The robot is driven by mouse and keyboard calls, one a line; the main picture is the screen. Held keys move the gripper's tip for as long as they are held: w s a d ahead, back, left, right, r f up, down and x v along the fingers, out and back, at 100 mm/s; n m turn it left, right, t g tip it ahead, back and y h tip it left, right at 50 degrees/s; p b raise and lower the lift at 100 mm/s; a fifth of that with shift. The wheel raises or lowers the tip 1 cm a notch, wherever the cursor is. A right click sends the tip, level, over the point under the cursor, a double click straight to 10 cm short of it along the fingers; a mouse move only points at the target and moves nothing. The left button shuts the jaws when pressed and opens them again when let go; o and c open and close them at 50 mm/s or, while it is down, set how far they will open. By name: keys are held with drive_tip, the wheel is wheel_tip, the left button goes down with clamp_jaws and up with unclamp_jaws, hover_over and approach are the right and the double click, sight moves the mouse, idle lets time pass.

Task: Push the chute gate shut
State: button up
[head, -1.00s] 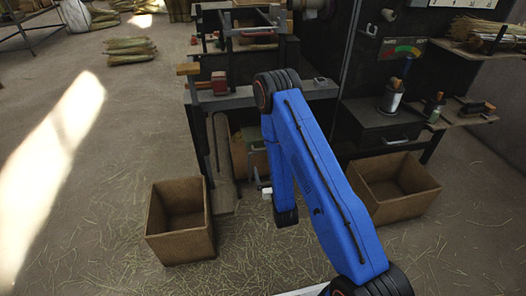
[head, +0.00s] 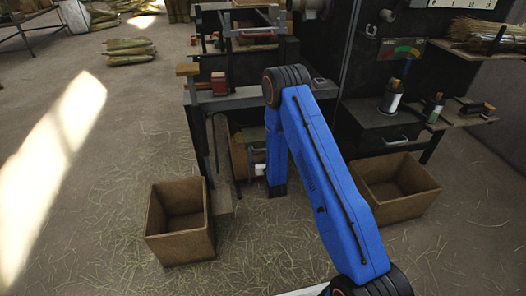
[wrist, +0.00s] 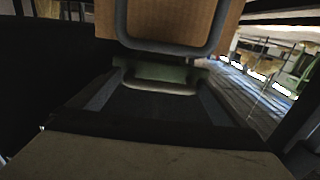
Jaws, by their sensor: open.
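The chute gate looks to be the green plate (head: 254,133) with a grey loop handle (head: 257,150) under the bench. In the wrist view a green piece (wrist: 165,73) sits at the far end of a dark sloping channel (wrist: 155,107), with a grey loop (wrist: 170,48) above it. I cannot tell how far the gate stands from shut. My gripper (head: 259,169) shows only as a small pale part beside my blue arm, just below the handle. It is open, and I see nothing held. Whether it touches the gate is hidden. No fingers show in the wrist view.
Open brown boxes stand on the floor at left (head: 180,238) and right (head: 392,202). The bench (head: 235,99) has metal legs beside the gate. A dark cabinet (head: 385,128) stands to the right.

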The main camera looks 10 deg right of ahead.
sight(262, 145)
drive_tip(key=shift+w, duration=0.1)
drive_tip(key=c, duration=1.2)
drive_tip(key=shift+w+r, duration=0.1)
drive_tip(key=shift+w, duration=1.85)
drive_tip(key=o, duration=1.2)
drive_tip(key=shift+d, duration=0.1)
drive_tip(key=shift+s, duration=0.35)
drive_tip(key=s, duration=1.6)
drive_tip(key=shift+s, duration=0.35)
